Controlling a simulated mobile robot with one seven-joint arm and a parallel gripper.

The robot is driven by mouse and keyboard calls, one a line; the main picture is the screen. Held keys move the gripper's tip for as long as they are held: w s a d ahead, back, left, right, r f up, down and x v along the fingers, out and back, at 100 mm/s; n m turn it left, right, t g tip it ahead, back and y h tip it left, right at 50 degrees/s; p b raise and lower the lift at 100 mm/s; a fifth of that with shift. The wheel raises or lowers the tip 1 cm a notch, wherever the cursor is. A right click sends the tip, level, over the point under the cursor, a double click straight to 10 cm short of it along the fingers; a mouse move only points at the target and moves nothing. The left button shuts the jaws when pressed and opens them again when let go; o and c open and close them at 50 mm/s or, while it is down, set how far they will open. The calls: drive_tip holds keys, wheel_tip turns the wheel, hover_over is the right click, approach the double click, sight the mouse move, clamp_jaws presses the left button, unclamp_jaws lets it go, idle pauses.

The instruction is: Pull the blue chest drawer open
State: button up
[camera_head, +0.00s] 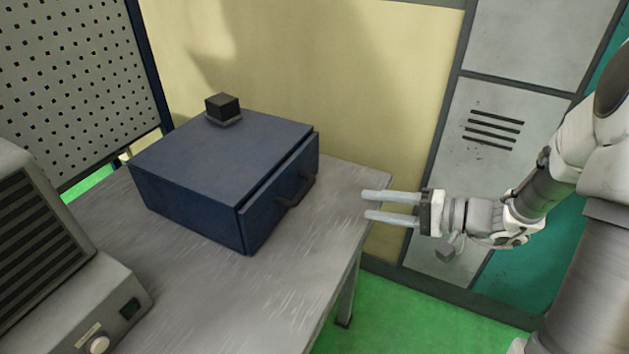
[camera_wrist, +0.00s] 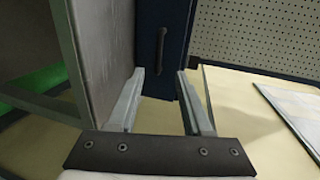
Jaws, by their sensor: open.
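The blue chest (camera_head: 215,165) stands on a grey table. Its drawer front (camera_head: 281,189) faces right in the head view, toward my gripper, and sits almost flush with the body, with a narrow gap along the top edge. A dark bar handle (camera_head: 297,190) is on the drawer front. My gripper (camera_head: 365,205) is open and empty, to the right of the handle and apart from it, near the table's right edge. In the wrist view, the drawer front (camera_wrist: 173,28) and the handle (camera_wrist: 161,50) appear beyond the open fingers (camera_wrist: 158,88).
A small black block (camera_head: 222,107) sits on top of the chest. A grey machine (camera_head: 60,270) stands at the table's left front. The grey table (camera_head: 285,285) is bare around the chest. A yellow wall (camera_head: 310,70) and grey lockers (camera_head: 500,150) stand behind.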

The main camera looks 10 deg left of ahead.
sight(307, 191)
drive_tip(key=x, duration=0.5)
drive_tip(key=w+x, duration=0.1)
drive_tip(key=x, duration=1.1)
drive_tip(key=shift+w+d+f+b, duration=0.1)
drive_tip(key=shift+w+d+b, duration=0.05)
drive_tip(key=shift+w+b, duration=0.2)
clamp_jaws()
idle(0.7)
